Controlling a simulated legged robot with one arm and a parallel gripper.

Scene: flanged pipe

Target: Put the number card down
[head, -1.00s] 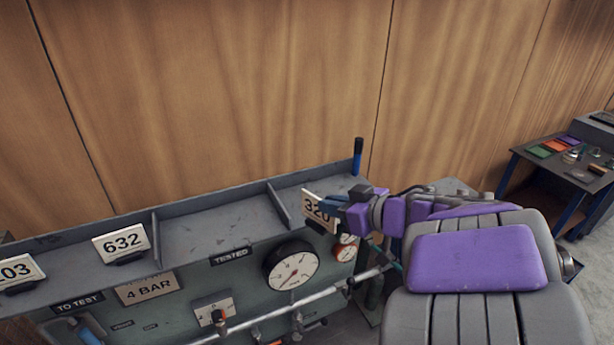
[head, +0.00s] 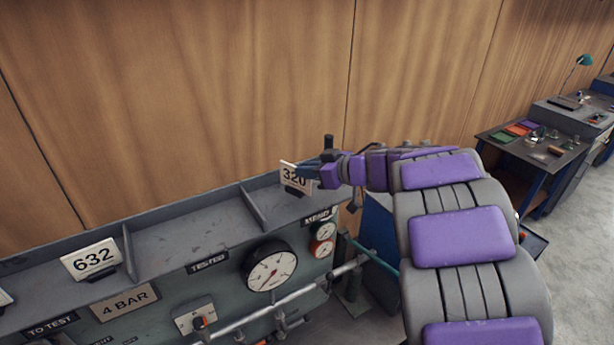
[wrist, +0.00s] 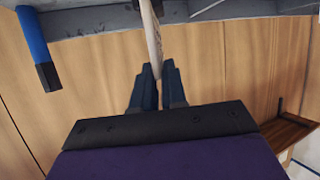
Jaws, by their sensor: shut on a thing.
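The white number card "320" (head: 294,177) is in my gripper (head: 312,172) at the right end of the bench shelf in the head view. The gripper is shut on the card's right side. The card looks upright with a slight tilt, its dark foot at or just above the right-hand shelf section (head: 285,208); I cannot tell whether it touches. In the wrist view the card (wrist: 151,40) shows edge-on between the two dark fingertips (wrist: 158,70).
Card "632" (head: 93,259) stands on the shelf further left. A divider (head: 253,208) separates the "TESTED" section from the right-hand one. Gauges (head: 269,267) and a pipe line the bench front. A blue-handled thing (wrist: 38,48) is near the gripper. A side table (head: 530,150) stands right.

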